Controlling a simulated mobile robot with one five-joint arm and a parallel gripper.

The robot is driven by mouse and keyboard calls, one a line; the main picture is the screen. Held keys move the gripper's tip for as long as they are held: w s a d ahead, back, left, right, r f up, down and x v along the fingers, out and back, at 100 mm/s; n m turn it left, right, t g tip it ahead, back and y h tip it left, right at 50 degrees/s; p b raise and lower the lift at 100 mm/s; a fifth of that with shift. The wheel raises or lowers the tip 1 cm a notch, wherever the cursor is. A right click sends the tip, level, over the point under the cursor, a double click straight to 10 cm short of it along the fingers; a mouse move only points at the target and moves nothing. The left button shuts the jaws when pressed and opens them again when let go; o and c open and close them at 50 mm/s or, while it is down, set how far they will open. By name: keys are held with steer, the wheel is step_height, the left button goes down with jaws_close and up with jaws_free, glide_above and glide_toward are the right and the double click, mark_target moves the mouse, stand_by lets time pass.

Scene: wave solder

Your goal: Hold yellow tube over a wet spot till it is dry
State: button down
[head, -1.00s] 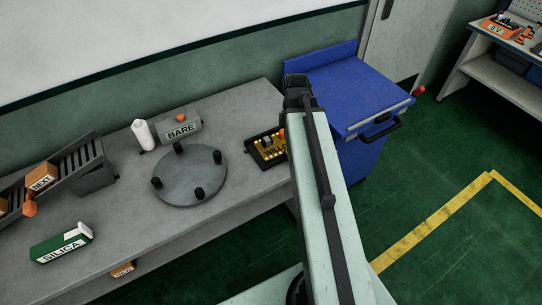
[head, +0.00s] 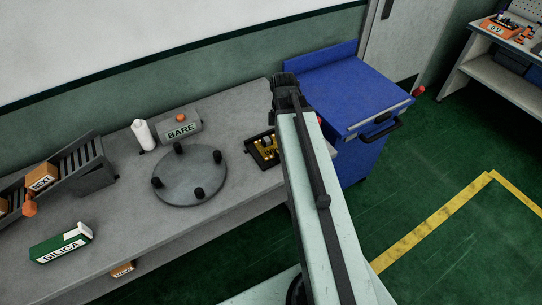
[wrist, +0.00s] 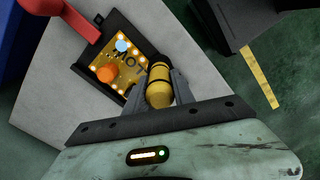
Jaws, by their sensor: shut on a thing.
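My gripper (wrist: 159,80) is shut on the yellow tube (wrist: 160,93), which has dark bands and lies between the two grey fingers in the wrist view. Beyond the tube is a lit yellow board (wrist: 131,66) in a black tray. The board carries dark letters, an orange round part (wrist: 107,73), a light-blue round patch (wrist: 122,46) and several bright dots. The tube's far end appears near the board's right edge; its height above it cannot be told. I cannot tell which mark is wet. In the head view the tray (head: 249,151) is partly behind my arm.
A round grey plate (head: 190,178) with several black posts lies left of the tray. A blue cabinet (head: 345,90) is right of my arm.

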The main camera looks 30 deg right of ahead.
steer(key=shift+w+a, duration=0.65)
steer(key=shift+a, duration=0.3)
steer(key=shift+w+a, duration=0.65)
steer(key=shift+a, duration=0.3)
stand_by(0.8)
step_height(320, 180, up, 8)
steer(key=p, duration=0.8)
